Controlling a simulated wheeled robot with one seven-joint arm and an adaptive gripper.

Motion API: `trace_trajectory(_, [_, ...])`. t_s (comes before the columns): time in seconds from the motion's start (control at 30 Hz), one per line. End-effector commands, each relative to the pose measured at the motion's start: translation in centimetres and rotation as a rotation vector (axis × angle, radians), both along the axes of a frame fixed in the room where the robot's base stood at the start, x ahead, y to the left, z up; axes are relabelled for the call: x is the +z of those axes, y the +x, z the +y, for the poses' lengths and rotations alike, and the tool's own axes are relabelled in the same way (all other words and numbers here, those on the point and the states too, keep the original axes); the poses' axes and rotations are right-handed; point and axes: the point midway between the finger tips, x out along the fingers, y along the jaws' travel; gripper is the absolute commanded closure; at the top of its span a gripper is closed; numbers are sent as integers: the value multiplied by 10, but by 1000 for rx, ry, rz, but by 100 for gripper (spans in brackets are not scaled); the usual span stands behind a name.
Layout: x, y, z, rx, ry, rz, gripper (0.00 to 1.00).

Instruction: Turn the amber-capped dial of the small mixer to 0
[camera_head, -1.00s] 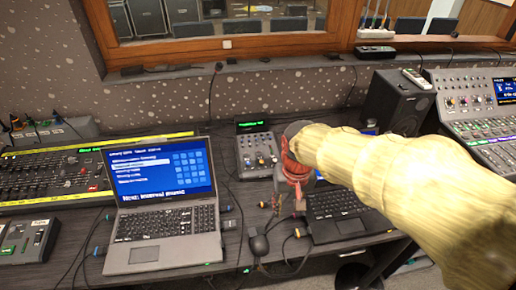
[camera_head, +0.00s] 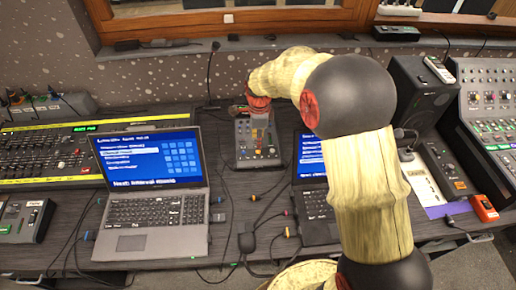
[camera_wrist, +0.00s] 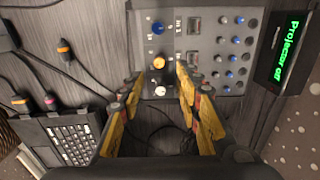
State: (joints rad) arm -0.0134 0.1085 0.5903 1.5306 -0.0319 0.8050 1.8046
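The small mixer (camera_head: 243,155) stands on the desk between two laptops; its upper part is hidden by my arm in the head view. In the wrist view the mixer (camera_wrist: 210,75) shows sideways, with rows of small knobs and a column of larger dials. The amber-capped dial (camera_wrist: 158,62) sits between a blue-capped dial (camera_wrist: 158,28) and a white-capped one (camera_wrist: 160,91). My gripper (camera_wrist: 157,73) is open and empty, its yellow fingers either side of the amber dial's line of sight. I cannot tell whether they touch it. The dial's scale is too small to read.
A laptop (camera_head: 150,212) stands left of the mixer, and a second laptop (camera_head: 312,200) is right, partly behind my arm. A small display with green text (camera_wrist: 289,50) adjoins the mixer. A black speaker (camera_head: 408,95) and a larger console (camera_head: 490,105) are at right. Cables lie in front.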

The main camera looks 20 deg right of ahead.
Motion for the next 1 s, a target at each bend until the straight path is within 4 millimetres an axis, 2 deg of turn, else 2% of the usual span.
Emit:
trace_trajectory(0.53, [-71,7,-1,3,0,2,66])
trace_trajectory(0.87, [-75,8,-2,3,0,0,66])
trace_trajectory(1.0, [-75,8,-2,3,0,0,74])
